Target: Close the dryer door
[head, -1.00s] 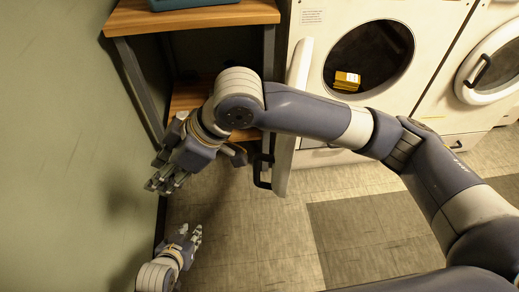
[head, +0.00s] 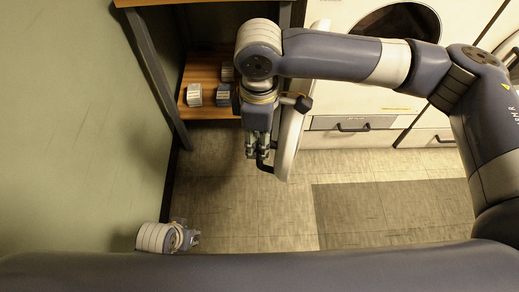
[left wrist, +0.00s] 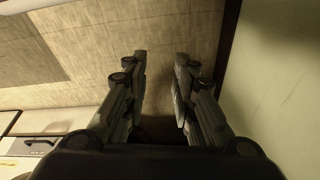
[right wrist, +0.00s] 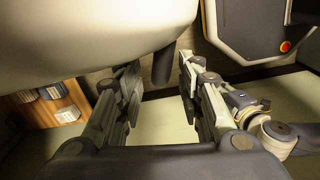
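The dryer (head: 460,25) stands at the upper right in the head view, its dark round opening (head: 400,22) partly hidden by my right arm. Its white door (head: 291,140) stands open, seen almost edge-on. The dark door handle (head: 264,166) is on the door's left side. My right gripper (head: 257,155) points down at the handle. In the right wrist view, the fingers (right wrist: 158,75) are apart, with the dark handle (right wrist: 163,64) between or just beyond the tips and the pale door (right wrist: 90,25) above. My left gripper (head: 192,237) is open and empty, low by the green wall (left wrist: 160,65).
A wooden shelf unit (head: 190,72) with small boxes (head: 194,95) stands left of the door. The green wall (head: 80,130) bounds the left side. A drawer (head: 350,124) lies under the dryer opening. The tiled floor (head: 240,205) in front is clear.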

